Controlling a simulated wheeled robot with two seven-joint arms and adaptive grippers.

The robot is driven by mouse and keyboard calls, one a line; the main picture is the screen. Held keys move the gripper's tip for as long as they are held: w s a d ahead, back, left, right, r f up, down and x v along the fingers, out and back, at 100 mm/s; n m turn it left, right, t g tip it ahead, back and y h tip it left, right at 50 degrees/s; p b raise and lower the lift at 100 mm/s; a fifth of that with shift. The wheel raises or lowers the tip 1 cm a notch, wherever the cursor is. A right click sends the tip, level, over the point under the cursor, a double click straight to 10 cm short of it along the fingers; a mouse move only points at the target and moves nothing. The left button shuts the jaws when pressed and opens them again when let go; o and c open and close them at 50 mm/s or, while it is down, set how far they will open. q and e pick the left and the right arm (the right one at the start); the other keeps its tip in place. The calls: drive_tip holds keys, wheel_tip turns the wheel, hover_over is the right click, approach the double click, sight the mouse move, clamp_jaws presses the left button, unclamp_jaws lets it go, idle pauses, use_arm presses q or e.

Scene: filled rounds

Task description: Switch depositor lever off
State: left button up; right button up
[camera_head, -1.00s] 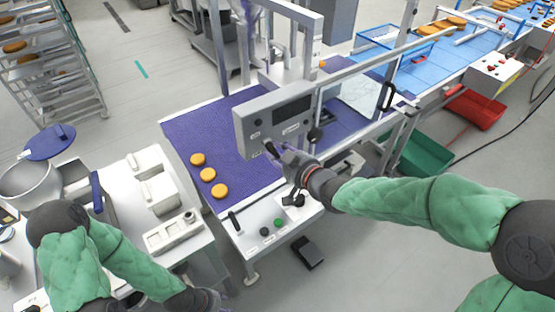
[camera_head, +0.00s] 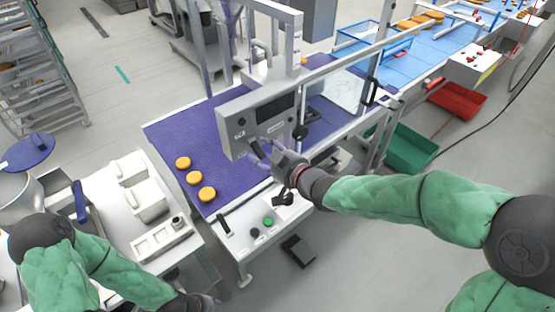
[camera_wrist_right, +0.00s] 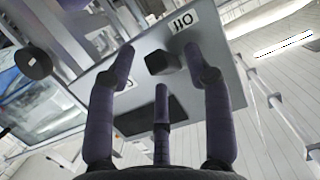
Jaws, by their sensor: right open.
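The depositor's grey control box (camera_head: 232,118) hangs over the purple belt in the head view. Its dark lever (camera_head: 254,147) is at the lower front, partly covered by my right gripper (camera_head: 258,155). In the right wrist view, the lever (camera_wrist_right: 160,62) shows as a dark block beside a white I/O label (camera_wrist_right: 182,24). My right gripper (camera_wrist_right: 163,75) is open, its purple fingers spread on either side of the lever in that view. Contact cannot be told. My left gripper (camera_head: 203,302) is low at the bottom edge, its fingers not clear.
Three filled rounds (camera_head: 194,178) lie on the purple belt (camera_head: 180,130). A panel with a green button (camera_head: 268,222) is below the right gripper. A frame rail and a black knob (camera_head: 299,132) are close to the box. A white bench (camera_head: 125,215) stands left.

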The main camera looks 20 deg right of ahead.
drive_tip(key=v, duration=1.1)
drive_tip(key=shift+s, duration=0.2)
drive_tip(key=shift+f, duration=0.1)
wheel_tip(320, 180, down, 28)
drive_tip(key=w+a+m+g+h, duration=0.1)
drive_tip(key=w+a+m+g, duration=0.1)
drive_tip(key=m+g, duration=0.4)
drive_tip(key=s+a+f+m+g, duration=0.1)
drive_tip(key=s+a+f+g, duration=0.25)
drive_tip(key=s+f, duration=0.55)
drive_tip(key=s+a+f+g, duration=0.3)
drive_tip(key=s+f+g, duration=0.3)
drive_tip(key=f, duration=0.5)
drive_tip(key=shift+n+t, duration=0.3)
drive_tip(key=shift+t, duration=0.55)
drive_tip(key=b+x, duration=0.3)
drive_tip(key=b, duration=0.2)
drive_tip(key=w+b+x, duration=0.1)
drive_tip(key=b+x, duration=0.1)
drive_tip(key=shift+d+f+b, duration=0.2)
drive_tip(key=shift+f+b, duration=0.2)
drive_tip(key=shift+f, duration=0.05)
